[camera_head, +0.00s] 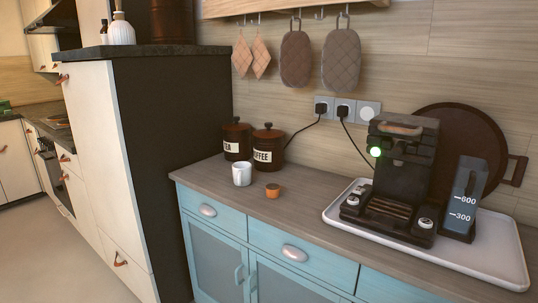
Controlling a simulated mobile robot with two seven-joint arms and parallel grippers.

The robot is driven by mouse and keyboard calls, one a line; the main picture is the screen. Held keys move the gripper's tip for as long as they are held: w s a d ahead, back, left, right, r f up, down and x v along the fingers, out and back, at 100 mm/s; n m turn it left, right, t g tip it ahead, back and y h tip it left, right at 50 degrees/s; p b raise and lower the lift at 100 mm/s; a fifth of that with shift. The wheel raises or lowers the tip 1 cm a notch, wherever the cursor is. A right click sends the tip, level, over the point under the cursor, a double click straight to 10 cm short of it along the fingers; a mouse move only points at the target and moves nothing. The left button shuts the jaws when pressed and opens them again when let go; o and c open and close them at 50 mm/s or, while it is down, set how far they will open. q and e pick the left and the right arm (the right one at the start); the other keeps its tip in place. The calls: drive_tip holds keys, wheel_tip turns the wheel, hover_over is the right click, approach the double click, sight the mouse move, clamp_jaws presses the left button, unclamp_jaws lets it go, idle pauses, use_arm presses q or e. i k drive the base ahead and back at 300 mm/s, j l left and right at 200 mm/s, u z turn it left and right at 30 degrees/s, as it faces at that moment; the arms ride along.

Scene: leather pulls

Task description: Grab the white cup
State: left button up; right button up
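The white cup (241,174) stands upright on the wooden countertop (300,211), near the left end of the counter. It is in front of the dark tea canister (236,140) and the dark coffee canister (268,151). A small orange-brown capsule or pot (272,190) sits just to its right, apart from it. Neither of my grippers is in view.
A black coffee machine (402,170) and a water container (464,200) stand on a white tray (500,262) at the right. A tall dark-sided cabinet (180,170) borders the counter on the left. Blue drawers (290,250) are below. The counter between cup and tray is mostly clear.

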sight(241, 170)
drive_tip(key=i+j, duration=0.2)
drive_tip(key=j, duration=0.2)
drive_tip(key=i+j, duration=0.25)
drive_tip(key=j, duration=0.15)
drive_tip(key=i+j+z, duration=0.1)
drive_tip(key=j, duration=0.25)
drive_tip(key=i, duration=0.1)
